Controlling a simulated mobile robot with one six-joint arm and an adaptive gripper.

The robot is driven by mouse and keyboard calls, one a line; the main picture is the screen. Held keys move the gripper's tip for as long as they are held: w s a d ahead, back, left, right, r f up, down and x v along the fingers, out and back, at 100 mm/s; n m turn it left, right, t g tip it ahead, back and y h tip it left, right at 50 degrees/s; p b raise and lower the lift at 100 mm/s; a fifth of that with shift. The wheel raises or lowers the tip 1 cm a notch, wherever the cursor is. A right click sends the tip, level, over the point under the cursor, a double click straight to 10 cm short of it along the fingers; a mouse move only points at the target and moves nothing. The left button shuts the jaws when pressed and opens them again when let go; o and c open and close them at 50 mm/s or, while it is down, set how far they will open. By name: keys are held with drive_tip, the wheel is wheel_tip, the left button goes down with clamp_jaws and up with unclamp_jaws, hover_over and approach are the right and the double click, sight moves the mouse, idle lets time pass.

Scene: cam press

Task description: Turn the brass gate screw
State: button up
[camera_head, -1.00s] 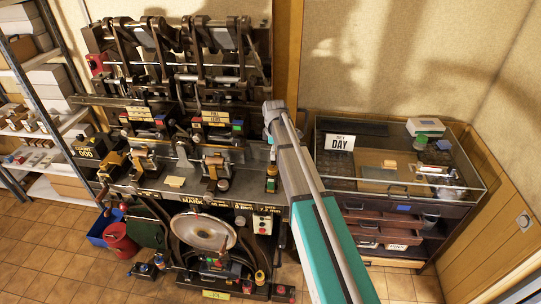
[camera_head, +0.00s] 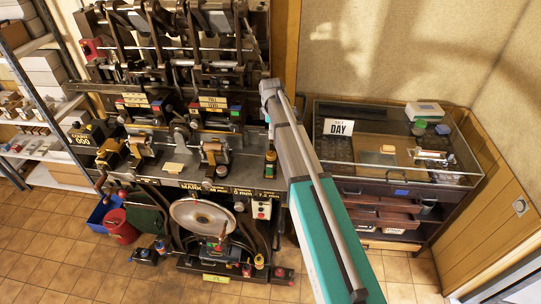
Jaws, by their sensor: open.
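The cam press (camera_head: 180,185) stands at the left centre, with dark levers on top and a bench front of small mechanisms. Brass-coloured fittings show on the bench: one at the left (camera_head: 110,152), one beside it (camera_head: 140,146) and one near the middle (camera_head: 213,152). I cannot tell which of them, if any, is the gate screw. My arm (camera_head: 310,175) reaches up from the lower right to the press's right end. My gripper is not visible; the arm's far end hides what lies behind it.
A glass-topped cabinet with a "DAY" sign (camera_head: 339,127) stands to the right, with drawers (camera_head: 372,200) partly out. Shelves (camera_head: 45,90) stand at the left. A red bucket (camera_head: 120,226) and blue bin (camera_head: 101,211) are on the floor.

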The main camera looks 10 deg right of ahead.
sight(271, 154)
drive_tip(key=shift+f+b, duration=6.15)
drive_tip(key=shift+f, duration=0.25)
drive_tip(key=c, duration=1.1)
drive_tip(key=shift+c, duration=0.2)
drive_tip(key=shift+m, duration=0.5)
